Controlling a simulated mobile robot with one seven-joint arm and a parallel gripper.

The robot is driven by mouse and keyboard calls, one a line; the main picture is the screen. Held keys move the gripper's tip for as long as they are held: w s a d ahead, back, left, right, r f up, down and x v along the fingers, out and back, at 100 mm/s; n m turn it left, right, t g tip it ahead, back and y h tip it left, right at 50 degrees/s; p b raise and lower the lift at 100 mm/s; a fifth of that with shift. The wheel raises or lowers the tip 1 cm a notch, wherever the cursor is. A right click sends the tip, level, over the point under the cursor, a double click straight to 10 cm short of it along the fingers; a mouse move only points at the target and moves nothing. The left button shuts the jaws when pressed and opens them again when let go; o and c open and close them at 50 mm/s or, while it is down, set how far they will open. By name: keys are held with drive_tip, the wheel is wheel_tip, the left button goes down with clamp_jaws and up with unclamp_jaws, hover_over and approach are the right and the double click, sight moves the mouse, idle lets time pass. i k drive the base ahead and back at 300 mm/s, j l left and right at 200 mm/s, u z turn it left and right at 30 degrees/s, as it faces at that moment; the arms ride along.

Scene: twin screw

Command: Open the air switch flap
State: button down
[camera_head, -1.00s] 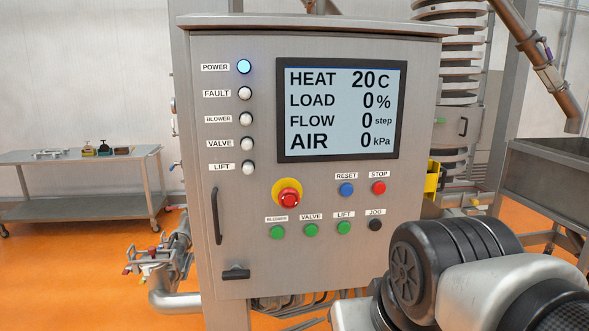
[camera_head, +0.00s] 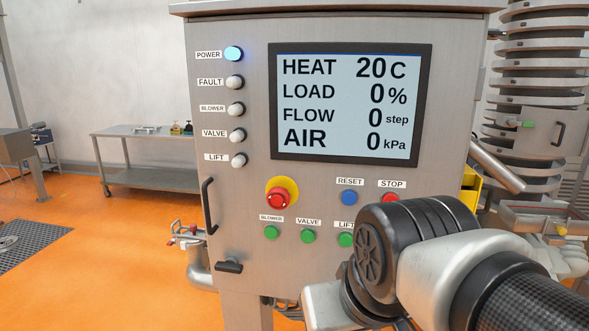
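A grey steel control cabinet (camera_head: 230,200) fills the middle of the head view, its door shut. Its screen (camera_head: 347,103) reads HEAT 20 C, LOAD 0 %, FLOW 0 step and AIR 0 kPa. A long black handle (camera_head: 208,206) and a small black latch (camera_head: 229,267) sit at the door's left side. I cannot make out a part labelled as an air switch flap. My arm's links cross the lower right, in front of the cabinet, and hide part of the button row. My gripper is not in view.
A red emergency stop (camera_head: 278,196) on a yellow plate sits above the green buttons. Pipework (camera_head: 197,262) stands low at the cabinet's left. A metal table (camera_head: 150,160) is behind. A spiral column (camera_head: 543,75) stands at right.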

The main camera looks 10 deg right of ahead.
sight(472, 182)
drive_tip(key=l+u, duration=0.25)
drive_tip(key=l, duration=2)
drive_tip(key=k, duration=0.2)
drive_tip(key=l+z, duration=0.35)
